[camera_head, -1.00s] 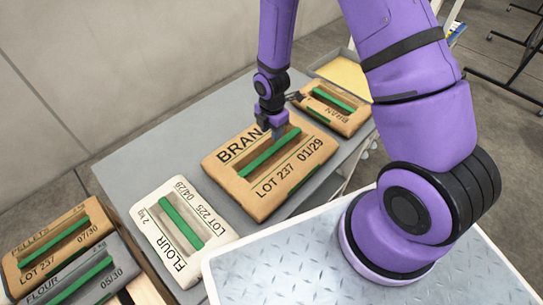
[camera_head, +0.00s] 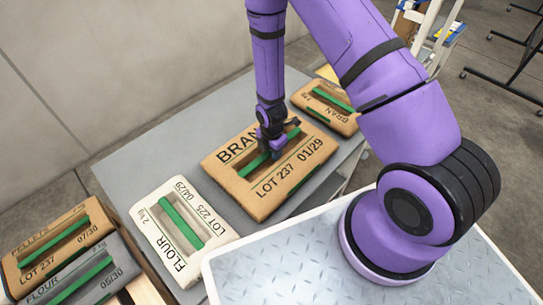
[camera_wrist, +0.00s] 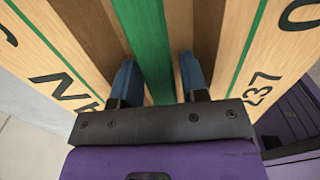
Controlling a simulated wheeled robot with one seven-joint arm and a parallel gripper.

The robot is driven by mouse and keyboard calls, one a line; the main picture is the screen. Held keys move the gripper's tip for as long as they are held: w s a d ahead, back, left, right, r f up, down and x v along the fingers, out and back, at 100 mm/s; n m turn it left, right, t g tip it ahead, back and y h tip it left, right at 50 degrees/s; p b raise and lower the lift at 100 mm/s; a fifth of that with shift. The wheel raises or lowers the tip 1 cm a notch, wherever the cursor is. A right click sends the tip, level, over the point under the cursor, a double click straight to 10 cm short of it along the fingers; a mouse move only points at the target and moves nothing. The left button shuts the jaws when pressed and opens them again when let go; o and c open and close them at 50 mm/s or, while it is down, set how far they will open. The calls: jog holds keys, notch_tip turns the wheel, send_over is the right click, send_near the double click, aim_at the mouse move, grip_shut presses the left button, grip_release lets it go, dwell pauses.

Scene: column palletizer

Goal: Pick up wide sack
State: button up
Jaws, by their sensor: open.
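The wide sack (camera_head: 235,186) is the large tan BRAN sack marked LOT 237 01/29, lying flat on the grey table. A green strip (camera_head: 255,165) runs along a recess in its top. My gripper (camera_head: 272,150) is over the middle of this sack, pointing down. In the wrist view, the open blue fingers of my gripper (camera_wrist: 160,78) stand on either side of the green strip (camera_wrist: 146,45), with gaps on both sides. I cannot tell how deep the fingertips reach.
A smaller BRAN sack (camera_head: 318,109) lies close behind, at the right. A white FLOUR sack (camera_head: 152,213) lies to the left on the grey table (camera_head: 128,165). PELLETS (camera_head: 25,262) and grey FLOUR (camera_head: 90,288) sacks are at the lower left.

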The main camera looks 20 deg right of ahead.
jog(key=shift+f, duration=0.15)
grip_shut()
jog(key=shift+w, duration=0.1)
